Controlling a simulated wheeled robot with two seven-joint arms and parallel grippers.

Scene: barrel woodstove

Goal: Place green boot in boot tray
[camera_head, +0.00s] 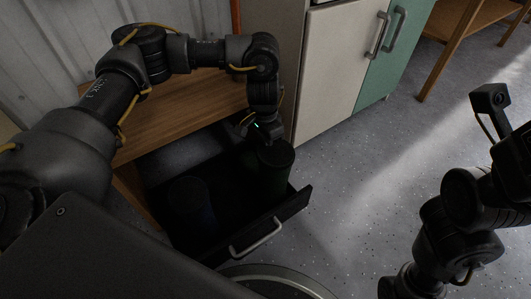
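A dark green boot (271,167), seen as an upright cylinder shape in deep shadow, stands at the right side of a black open-topped tray (294,204) with a grey handle at its front. My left gripper (262,134) points down at the top rim of the green boot. Its fingers are dark and partly hidden, so I cannot tell whether they are open or closed on the rim. My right arm is at the lower right; its gripper fingers do not show.
A dark blue boot-like shape (190,208) stands in the left part of the tray. A wooden bench (185,105) lies behind the tray. A white and green cabinet (335,60) stands to the right. The speckled floor (350,180) is clear right of the tray.

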